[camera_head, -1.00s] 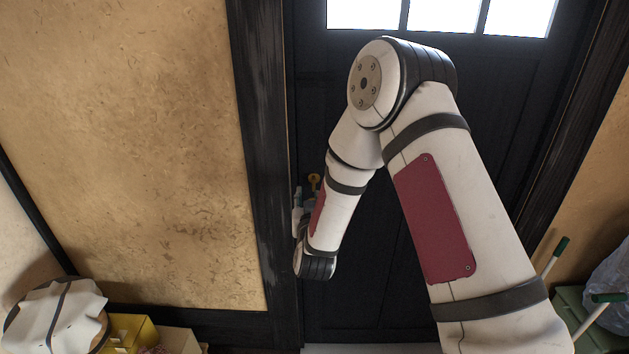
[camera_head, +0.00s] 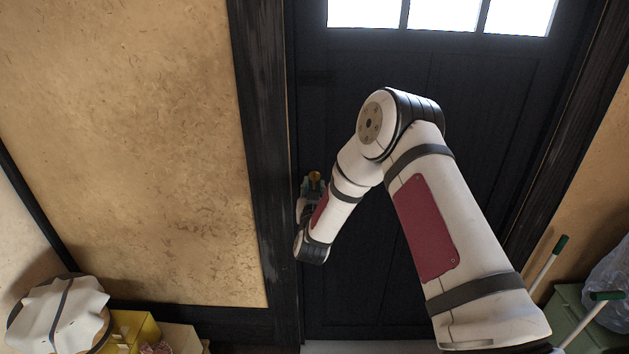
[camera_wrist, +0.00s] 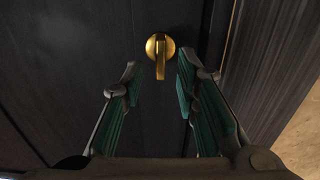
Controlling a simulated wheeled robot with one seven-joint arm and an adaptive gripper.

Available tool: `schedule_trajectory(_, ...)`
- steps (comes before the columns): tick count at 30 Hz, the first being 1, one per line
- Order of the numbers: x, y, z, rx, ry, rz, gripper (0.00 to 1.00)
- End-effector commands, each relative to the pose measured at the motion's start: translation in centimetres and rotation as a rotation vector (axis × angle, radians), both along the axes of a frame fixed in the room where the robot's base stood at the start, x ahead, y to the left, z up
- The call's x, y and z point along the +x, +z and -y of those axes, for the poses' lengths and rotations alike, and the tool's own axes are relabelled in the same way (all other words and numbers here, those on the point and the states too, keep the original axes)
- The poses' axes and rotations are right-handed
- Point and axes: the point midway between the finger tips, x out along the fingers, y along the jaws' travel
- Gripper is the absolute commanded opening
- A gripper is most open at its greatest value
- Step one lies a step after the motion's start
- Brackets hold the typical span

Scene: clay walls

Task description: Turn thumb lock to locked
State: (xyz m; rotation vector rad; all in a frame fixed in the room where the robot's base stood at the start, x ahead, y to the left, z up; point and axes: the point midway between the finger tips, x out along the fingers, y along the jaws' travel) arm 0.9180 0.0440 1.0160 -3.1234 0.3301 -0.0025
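The thumb lock (camera_wrist: 160,54) is a brass round plate with a turn piece, set on the dark door (camera_wrist: 60,60). In the wrist view its turn piece points down, close to vertical. My gripper (camera_wrist: 157,80) is open, its two green-padded fingers on either side below the lock, with a gap between them. The turn piece hangs between the finger tips and I see no contact. In the head view a bit of brass (camera_head: 315,178) shows just beyond my gripper (camera_head: 312,190); my arm hides much of the door there.
A dark door frame post (camera_head: 262,150) stands close left of the lock. A yellow box (camera_head: 132,330) and a white-covered round stool (camera_head: 60,315) are at the lower left. A green bin (camera_head: 575,315) with handled tools is at the lower right.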

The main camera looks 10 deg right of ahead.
Motion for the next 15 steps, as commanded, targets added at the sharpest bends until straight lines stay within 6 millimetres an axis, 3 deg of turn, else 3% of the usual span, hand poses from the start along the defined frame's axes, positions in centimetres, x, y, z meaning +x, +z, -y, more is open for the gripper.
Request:
schedule_trajectory(6,2.9,0.0,0.6,0.001,0.001,0.0,0.28)
schedule_trajectory(15,3.9,0.0,0.8,-0.001,0.001,-0.001,0.28)
